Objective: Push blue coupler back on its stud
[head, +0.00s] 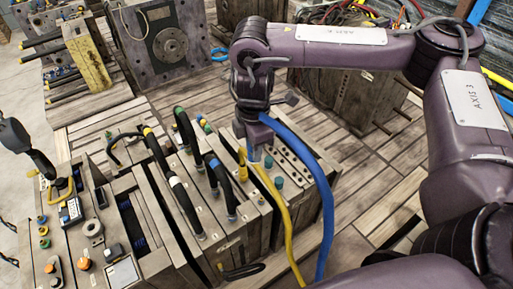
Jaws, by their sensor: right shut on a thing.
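My right arm comes in from the right, and its gripper (253,138) points down over the mould block (257,205) at the middle. It is shut at the upper end of the blue hose (322,200), where the blue coupler would be. The coupler is mostly hidden by the fingers, and I cannot tell whether it touches its stud. The blue hose bends from the gripper down to the right. Teal fittings (278,182) stand on the block top just below and right of the gripper.
A yellow hose (288,235) runs close beside the gripper and down the block's front. Several black hoses (185,130) loop over the blocks to the left. A control panel (65,245) stands at lower left. Slatted wooden floor (365,215) is clear at right.

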